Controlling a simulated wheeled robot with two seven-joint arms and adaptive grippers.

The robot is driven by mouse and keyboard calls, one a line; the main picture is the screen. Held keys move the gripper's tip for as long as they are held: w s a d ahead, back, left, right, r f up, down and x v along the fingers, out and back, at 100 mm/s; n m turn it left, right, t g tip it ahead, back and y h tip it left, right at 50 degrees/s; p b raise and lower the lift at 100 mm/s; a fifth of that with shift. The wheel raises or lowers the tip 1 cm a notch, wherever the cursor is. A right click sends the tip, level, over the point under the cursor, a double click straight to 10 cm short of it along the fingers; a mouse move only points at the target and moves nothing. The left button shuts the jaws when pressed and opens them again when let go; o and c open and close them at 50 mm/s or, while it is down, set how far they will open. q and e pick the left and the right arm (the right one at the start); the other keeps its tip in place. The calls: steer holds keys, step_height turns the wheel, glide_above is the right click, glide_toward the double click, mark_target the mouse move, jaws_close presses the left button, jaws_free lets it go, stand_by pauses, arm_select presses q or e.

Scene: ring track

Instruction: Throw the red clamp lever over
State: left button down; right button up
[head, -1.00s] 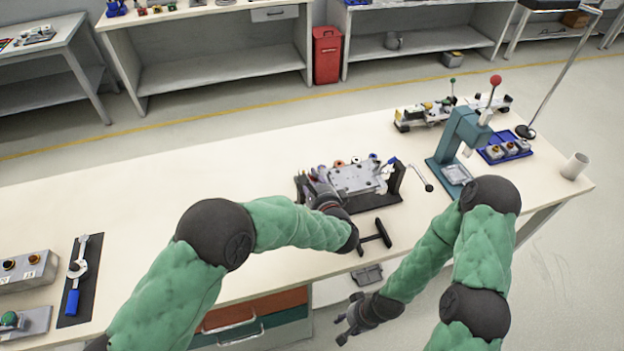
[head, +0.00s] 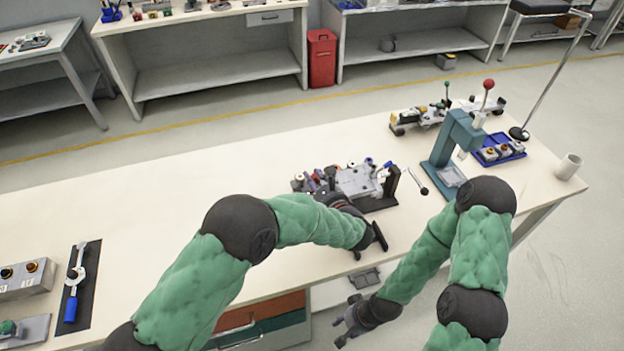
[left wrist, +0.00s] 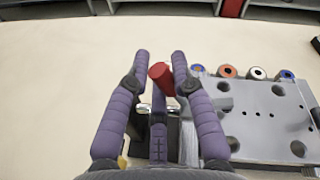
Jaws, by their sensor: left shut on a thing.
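The red clamp lever (left wrist: 161,77) shows its red grip in the left wrist view, between the two purple fingers of my left gripper (left wrist: 161,60). The gripper is shut on it. The grip leans up and away from a metal clamp base beside a grey fixture plate (left wrist: 255,108). In the head view my left gripper (head: 324,186) is at the left end of the same fixture plate (head: 358,182), and the lever is hidden there by gripper and arm. My right gripper (head: 346,328) hangs in front of the bench edge, fingers apart and empty.
A loose lever (head: 418,181) and a teal press (head: 457,145) stand right of the fixture. A wrench (head: 75,280) lies far left. The bench (head: 150,190) is clear between.

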arm_select(q)
steer(key=shift+d+m, duration=0.15)
steer(key=shift+m, duration=0.15)
stand_by(0.4)
steer(key=c, duration=1.3)
jaws_free()
steer(key=shift+r, duration=0.1)
steer(key=v, duration=1.2)
